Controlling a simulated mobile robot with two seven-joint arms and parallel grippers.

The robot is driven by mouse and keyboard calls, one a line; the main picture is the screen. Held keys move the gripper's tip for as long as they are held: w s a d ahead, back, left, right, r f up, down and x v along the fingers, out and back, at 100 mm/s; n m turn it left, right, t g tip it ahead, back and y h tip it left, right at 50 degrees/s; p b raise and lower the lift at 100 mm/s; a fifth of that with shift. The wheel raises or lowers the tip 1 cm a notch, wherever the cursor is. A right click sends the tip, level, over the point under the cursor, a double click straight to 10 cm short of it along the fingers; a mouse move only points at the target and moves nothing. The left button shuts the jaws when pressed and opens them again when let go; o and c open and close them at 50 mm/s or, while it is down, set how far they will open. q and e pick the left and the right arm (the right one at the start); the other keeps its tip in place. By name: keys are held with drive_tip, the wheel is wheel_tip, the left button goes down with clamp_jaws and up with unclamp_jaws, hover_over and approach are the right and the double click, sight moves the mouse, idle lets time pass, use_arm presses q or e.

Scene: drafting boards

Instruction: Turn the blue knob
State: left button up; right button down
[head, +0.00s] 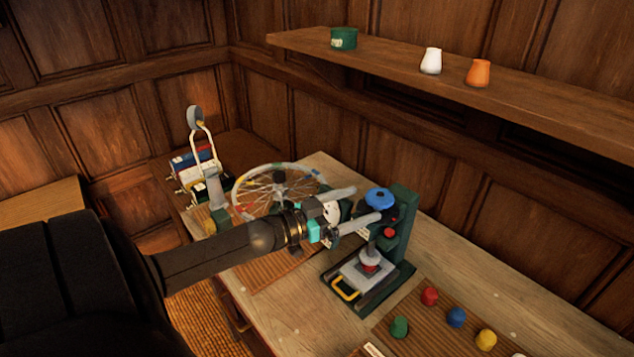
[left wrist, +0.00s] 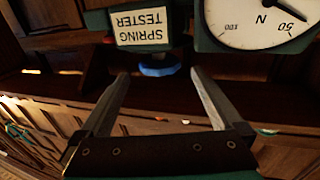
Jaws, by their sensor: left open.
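A blue knob (head: 378,198) sits on top of a green spring tester (head: 404,225). My left gripper (head: 367,203) is open, and its two grey fingers point at the knob from the left, with the tips close to it. In the left wrist view the blue knob (left wrist: 158,70) shows beyond and between the fingertips (left wrist: 160,73), below the upside-down SPRING TESTER label (left wrist: 143,27). Nothing is held between the fingers. I cannot tell whether a fingertip touches the knob. My right gripper is out of view.
A spoked wheel (head: 272,190) stands left of the tester. Coloured knobs, including a blue one (head: 456,317), sit on a ribbed mat at the front right. A dial (left wrist: 258,20) shows beside the label. A wall shelf (head: 540,100) holds a green tin, a white pot and an orange pot.

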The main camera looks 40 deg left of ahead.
use_arm(q)
drive_tip(key=v, duration=0.9)
drive_tip(key=shift+a, duration=0.1)
idle(0.5)
